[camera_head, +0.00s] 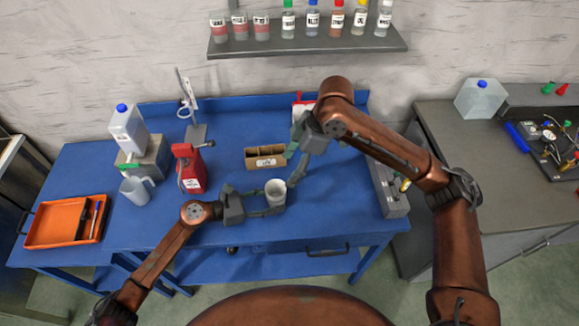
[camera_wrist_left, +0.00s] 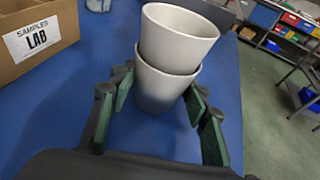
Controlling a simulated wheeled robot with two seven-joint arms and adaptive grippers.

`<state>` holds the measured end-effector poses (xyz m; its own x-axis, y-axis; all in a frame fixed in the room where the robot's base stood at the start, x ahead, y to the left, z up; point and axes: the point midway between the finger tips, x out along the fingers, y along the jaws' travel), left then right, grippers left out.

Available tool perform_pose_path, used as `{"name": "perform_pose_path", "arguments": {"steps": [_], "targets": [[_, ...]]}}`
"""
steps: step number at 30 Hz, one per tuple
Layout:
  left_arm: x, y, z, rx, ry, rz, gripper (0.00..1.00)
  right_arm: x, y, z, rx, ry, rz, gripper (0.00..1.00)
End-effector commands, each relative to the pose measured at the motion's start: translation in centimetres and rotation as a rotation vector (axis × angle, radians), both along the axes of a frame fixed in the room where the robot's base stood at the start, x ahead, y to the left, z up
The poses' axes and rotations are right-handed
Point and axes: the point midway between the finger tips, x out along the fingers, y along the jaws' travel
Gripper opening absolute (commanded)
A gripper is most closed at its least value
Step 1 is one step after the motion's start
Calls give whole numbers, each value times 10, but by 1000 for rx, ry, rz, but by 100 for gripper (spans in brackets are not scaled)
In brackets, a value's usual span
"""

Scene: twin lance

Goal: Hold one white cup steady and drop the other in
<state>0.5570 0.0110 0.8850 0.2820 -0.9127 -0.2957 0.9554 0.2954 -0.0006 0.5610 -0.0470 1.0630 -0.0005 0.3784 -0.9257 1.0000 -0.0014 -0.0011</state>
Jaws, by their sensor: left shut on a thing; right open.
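Two white cups are stacked, with the upper cup (camera_wrist_left: 178,40) sitting partly inside the lower cup (camera_wrist_left: 163,88), its rim standing well above the lower rim. In the head view the upper cup (camera_head: 276,188) shows mostly its open top. My left gripper (camera_head: 271,203) is shut on the lower cup from the left; its green-padded fingers flank that cup in the left wrist view (camera_wrist_left: 158,105). My right gripper (camera_head: 293,170) is open, just above and right of the upper cup, with no cup between its fingers. Whether a fingertip touches the upper rim is unclear.
A cardboard SAMPLES LAB box (camera_head: 265,161) stands behind the cups on the blue table (camera_head: 225,140). A red canister (camera_head: 189,167), a pitcher (camera_head: 137,190) and an orange tray (camera_head: 67,222) are to the left. A grey toolbox (camera_head: 390,192) is at the right edge.

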Motion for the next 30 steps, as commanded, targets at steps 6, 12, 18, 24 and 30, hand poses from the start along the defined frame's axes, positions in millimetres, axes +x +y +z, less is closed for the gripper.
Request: {"name": "perform_pose_path", "arguments": {"steps": [6,12,18,24,30], "targets": [[0,0,0,0,0,0,45,0,0,0,0,0,0,66],[0,0,0,0,0,0,59,0,0,0,0,0,0,66],[0,0,0,0,0,0,64,0,0,0,0,0,0,66],[-1,3,1,0,0,1,64,0,0,0,0,0,0,66],[-8,28,8,3,-1,3,64,0,0,0,0,0,0,66]]}}
